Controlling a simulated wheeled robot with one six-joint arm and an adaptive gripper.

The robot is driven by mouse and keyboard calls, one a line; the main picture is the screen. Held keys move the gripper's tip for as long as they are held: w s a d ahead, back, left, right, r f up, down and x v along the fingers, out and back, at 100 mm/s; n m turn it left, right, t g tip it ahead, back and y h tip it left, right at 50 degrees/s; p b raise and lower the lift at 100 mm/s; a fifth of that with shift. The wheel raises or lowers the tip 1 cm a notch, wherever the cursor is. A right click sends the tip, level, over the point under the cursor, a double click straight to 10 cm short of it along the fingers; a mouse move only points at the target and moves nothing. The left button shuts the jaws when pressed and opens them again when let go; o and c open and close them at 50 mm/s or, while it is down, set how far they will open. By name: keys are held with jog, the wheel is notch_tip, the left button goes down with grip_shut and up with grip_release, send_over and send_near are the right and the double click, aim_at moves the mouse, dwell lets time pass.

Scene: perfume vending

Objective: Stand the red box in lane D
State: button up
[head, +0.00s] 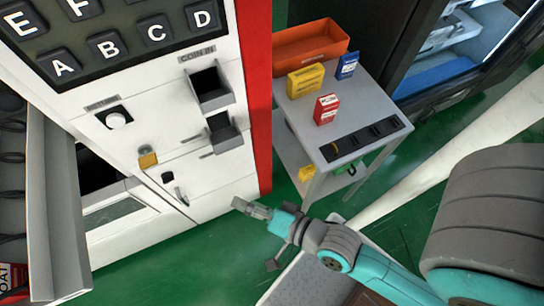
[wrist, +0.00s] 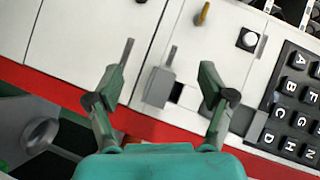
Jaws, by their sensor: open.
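The red box (head: 326,109) stands upright on the grey cart (head: 350,85), apart from my gripper. It is not seen in the wrist view. My gripper (head: 250,208) is empty, in front of the white vending machine's lower panel and left of the cart. In the wrist view, the two fingers of my gripper (wrist: 165,90) are spread wide with nothing between them. Lane D cannot be made out. Only a D key (head: 202,18) shows on the machine's keypad. Dark coils (head: 10,155) show at the left edge, without readable lane letters.
A yellow box (head: 305,80), a blue box (head: 347,65) and an orange bin (head: 310,45) share the cart top with a black slotted strip (head: 362,138). The vending machine (head: 215,165) has an open drawer-like coin slot (head: 211,88). Green floor (head: 240,250) lies between.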

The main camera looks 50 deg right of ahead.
jog(key=s+d+r+n+h, duration=0.1)
jog(key=s+d+n, duration=0.2)
jog(key=s+n, duration=0.2)
jog(key=s+d+r+n+h, duration=0.1)
jog(key=s+d+n+h, duration=0.1)
jog(key=s+n, duration=0.4)
jog(key=s+d, duration=0.1)
jog(key=s, duration=0.3)
jog(key=shift+n+h, duration=0.3)
